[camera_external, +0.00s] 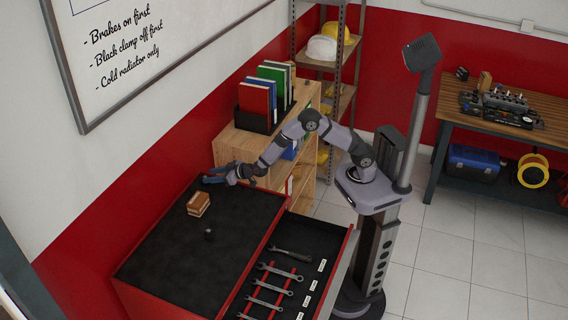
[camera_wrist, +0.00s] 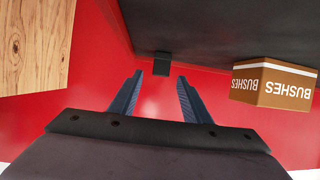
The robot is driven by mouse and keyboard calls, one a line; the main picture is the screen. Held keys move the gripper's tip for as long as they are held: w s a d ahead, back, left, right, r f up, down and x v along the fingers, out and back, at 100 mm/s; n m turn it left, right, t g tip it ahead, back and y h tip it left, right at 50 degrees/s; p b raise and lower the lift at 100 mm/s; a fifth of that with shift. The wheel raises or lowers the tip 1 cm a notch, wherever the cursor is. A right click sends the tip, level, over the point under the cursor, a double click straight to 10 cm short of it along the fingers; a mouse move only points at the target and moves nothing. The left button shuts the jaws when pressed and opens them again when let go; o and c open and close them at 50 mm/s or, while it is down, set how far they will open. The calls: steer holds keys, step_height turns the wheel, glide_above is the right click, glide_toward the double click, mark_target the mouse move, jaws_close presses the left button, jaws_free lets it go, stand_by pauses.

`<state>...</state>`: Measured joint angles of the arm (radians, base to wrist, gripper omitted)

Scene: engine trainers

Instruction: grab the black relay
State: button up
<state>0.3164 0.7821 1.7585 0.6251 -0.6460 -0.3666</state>
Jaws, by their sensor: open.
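The black relay (camera_external: 209,235) is a small dark block on the black top of the red tool cabinet (camera_external: 150,260). In the wrist view the relay (camera_wrist: 161,64) shows as a dark block beyond the fingers, roughly between them in the picture.
An open drawer (camera_external: 290,262) holds wrenches. A wooden cabinet with binders (camera_external: 262,97) stands behind.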

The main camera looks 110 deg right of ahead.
mark_target(204, 176)
steer(key=shift+f+p+x, duration=0.25)
steer(key=shift+p+x, duration=1.15)
steer(key=shift+x, duration=1.2)
steer(key=shift+a, duration=0.1)
jaws_close()
